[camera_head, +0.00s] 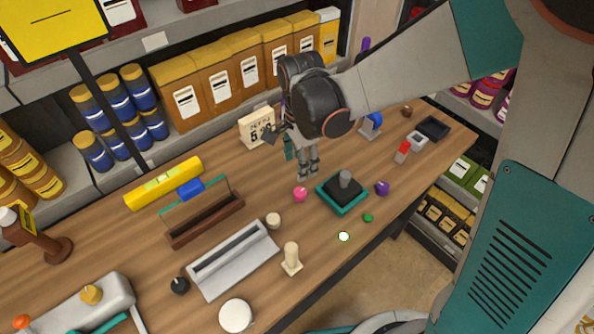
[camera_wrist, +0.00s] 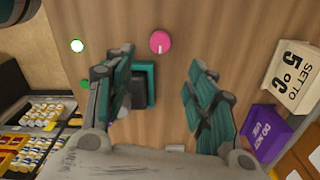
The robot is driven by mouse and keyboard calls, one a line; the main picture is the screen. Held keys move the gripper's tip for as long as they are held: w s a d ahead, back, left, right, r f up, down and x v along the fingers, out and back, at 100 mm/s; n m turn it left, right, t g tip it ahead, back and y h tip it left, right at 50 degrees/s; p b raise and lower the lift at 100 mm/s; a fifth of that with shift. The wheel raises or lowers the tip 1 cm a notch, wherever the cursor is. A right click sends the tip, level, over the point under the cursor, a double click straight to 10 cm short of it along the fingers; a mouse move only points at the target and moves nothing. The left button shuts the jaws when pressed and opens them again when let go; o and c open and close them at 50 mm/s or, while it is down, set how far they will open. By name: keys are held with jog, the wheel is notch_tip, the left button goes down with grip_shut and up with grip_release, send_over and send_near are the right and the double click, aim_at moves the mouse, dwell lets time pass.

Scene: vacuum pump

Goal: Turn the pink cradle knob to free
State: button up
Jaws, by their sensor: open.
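The pink knob (camera_head: 300,194) sits on the wooden tabletop, left of a teal square base with a black block (camera_head: 342,192). In the wrist view the round pink knob (camera_wrist: 160,42) shows a short pale mark on its lower part. My gripper (camera_head: 308,172) is open and empty above the table, just beyond the knob in the head view. In the wrist view the knob lies ahead of the gap between my fingertips (camera_wrist: 158,72), apart from them. The knob's setting labels cannot be made out. The teal base is partly hidden behind my left finger there.
A purple knob (camera_head: 382,188) and a green button (camera_head: 368,218) are right of the teal base. A sign (camera_head: 257,127) and a purple box (camera_wrist: 266,133) stand close to my gripper. A brown tray (camera_head: 205,219) lies left. Bare wood surrounds the pink knob.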

aim_at(300, 192)
notch_tip(300, 192, down, 13)
jog(key=b, duration=0.8)
jog(key=shift+b, duration=0.35)
jog(key=c, duration=1.1)
